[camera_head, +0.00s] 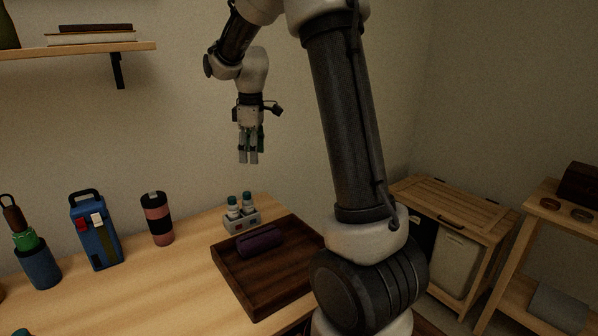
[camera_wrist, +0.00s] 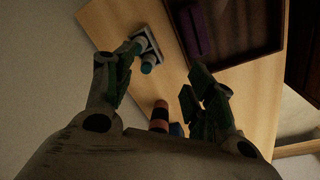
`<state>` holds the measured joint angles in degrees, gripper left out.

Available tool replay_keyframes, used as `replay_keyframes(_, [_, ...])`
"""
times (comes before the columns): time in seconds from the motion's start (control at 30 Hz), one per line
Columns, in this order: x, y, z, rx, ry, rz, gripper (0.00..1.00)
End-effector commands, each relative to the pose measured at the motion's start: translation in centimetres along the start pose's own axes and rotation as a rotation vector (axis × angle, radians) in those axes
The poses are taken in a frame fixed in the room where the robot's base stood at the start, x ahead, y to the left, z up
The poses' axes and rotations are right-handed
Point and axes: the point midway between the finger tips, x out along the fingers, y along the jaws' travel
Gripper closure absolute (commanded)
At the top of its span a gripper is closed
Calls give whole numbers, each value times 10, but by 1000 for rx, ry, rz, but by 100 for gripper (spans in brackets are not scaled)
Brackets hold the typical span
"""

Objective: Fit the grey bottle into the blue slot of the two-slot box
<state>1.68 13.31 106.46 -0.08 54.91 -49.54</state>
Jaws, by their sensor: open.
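A small pale grey box (camera_head: 243,227) stands on the table behind the dark tray, with two pale greyish bottles upright in it. The left bottle (camera_head: 233,210) and the right bottle (camera_head: 248,207) both have teal caps. I cannot tell which is the grey one, and no blue slot marking is clear. The box (camera_wrist: 152,40) also shows at the top of the wrist view, its bottle caps towards me. My gripper (camera_head: 248,160) is open and empty, pointing down, well above the table and the box. Its fingers (camera_wrist: 162,80) are spread in the wrist view.
A dark wooden tray (camera_head: 228,266) holds a purple case (camera_head: 260,241) in front of the box. A black-and-pink canister (camera_head: 157,222), a blue carrier (camera_head: 101,247) and a blue holder (camera_head: 40,269) stand to the left. A shelf (camera_head: 80,50) hangs upper left. The front left table is mostly clear.

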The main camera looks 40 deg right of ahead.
Motion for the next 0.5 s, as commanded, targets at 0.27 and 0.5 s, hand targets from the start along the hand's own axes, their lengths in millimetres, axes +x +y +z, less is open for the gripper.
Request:
replay_keyframes(0.27, [-90,-118,93,409,119,86,45])
replay_keyframes(0.5, [-94,-201,163,710,223,112,45])
